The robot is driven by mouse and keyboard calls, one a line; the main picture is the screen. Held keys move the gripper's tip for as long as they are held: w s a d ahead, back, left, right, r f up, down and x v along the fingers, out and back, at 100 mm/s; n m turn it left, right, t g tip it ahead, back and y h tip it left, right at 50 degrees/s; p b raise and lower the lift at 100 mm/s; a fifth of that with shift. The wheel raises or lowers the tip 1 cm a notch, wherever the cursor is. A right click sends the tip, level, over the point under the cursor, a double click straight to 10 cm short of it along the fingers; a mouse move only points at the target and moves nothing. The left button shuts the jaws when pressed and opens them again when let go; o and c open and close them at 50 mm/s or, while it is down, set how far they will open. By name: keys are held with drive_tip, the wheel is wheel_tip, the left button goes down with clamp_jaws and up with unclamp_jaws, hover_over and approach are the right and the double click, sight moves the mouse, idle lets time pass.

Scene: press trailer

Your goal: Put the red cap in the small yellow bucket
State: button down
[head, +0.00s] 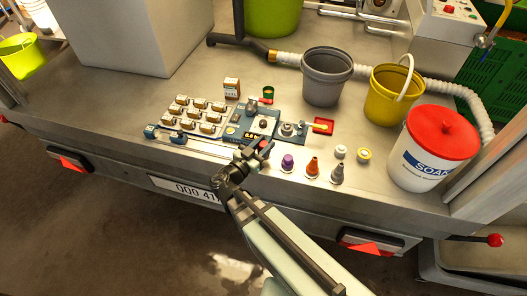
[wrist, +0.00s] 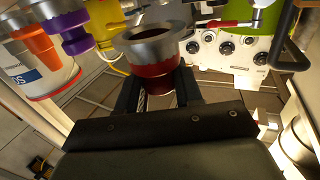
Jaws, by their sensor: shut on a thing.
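The small yellow bucket (head: 388,104), with a pale handle, stands upright on the metal bed at the right in the head view. My gripper (head: 252,158) is over the front part of the bed, left of the purple cap (head: 288,162) and well left of the bucket. In the wrist view my gripper (wrist: 158,92) is shut on the red cap (wrist: 158,84), a dark red body with a wide grey rim (wrist: 155,42) between the fingers. In the head view my gripper mostly hides the red cap. I cannot tell whether it touches the bed.
An orange cap (head: 312,167) and a grey nozzle (head: 337,173) stand right of the purple one. A grey bucket (head: 324,82) is left of the yellow bucket; a red-lidded white bucket (head: 420,160) is in front of it. A press device (head: 262,126) lies behind my gripper.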

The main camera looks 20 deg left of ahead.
drive_tip(key=shift+f, duration=1.8)
drive_tip(key=shift+f, duration=0.3)
drive_tip(key=c, duration=0.8)
unclamp_jaws()
drive_tip(key=shift+o, duration=0.2)
drive_tip(key=shift+r, duration=0.1)
drive_tip(key=shift+s+a, duration=0.2)
drive_tip(key=shift+s, duration=0.3)
drive_tip(key=v, duration=1.2)
drive_tip(key=shift+f, duration=0.4)
drive_tip(key=shift+o, duration=0.9)
drive_tip(key=shift+s+a, duration=0.15)
drive_tip(key=shift+s, duration=0.15)
drive_tip(key=o, duration=0.4)
drive_tip(key=shift+c, duration=0.2)
